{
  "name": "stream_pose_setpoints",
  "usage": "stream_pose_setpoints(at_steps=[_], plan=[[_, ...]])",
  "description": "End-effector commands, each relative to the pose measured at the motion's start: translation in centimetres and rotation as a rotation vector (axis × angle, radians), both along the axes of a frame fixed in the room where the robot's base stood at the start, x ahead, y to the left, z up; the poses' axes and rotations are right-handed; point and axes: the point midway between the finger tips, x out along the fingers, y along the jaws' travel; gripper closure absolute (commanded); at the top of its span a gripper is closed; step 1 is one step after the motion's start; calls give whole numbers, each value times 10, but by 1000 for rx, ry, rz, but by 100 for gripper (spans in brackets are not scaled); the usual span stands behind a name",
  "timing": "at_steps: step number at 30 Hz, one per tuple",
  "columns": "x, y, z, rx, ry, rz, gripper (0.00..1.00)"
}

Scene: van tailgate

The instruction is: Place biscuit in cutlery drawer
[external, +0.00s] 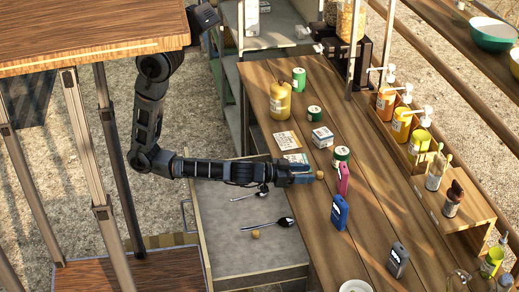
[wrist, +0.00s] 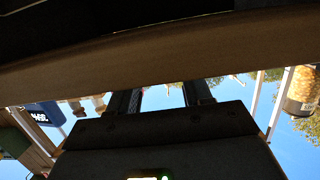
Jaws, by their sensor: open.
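The cutlery drawer (external: 225,262) is pulled out at the left of the wooden counter, with a grey floor. Two dark spoons, an upper one (external: 247,195) and a lower one (external: 272,225), lie in it. A small tan round biscuit (external: 256,235) lies on the drawer floor just below the lower spoon. My gripper (external: 309,174) is open above the counter's left edge, up and right of that biscuit. Another small tan piece (external: 320,175) shows at its fingertips; I cannot tell whether they touch it. In the wrist view the two dark fingers (wrist: 162,100) are apart; no biscuit is recognisable there.
A pink upright item (external: 343,180), a blue one (external: 340,212) and a green-lidded tin (external: 341,156) stand close to my gripper. A small box (external: 322,137) and yellow bottle (external: 280,100) stand farther back. Pump bottles line the rack at right. The drawer's lower floor is mostly clear.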

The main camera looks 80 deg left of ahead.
Motion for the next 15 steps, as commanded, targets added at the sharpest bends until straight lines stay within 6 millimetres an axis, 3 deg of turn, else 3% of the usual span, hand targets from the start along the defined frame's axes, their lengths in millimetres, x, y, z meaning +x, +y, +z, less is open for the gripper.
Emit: stream_pose_setpoints(at_steps=[6, 13, 15], plan=[[-45, 1, 6, -1, 2, 0, 51], [-73, 1, 13, -1, 0, 0, 51], [-76, 1, 15, -1, 1, 1, 44]])
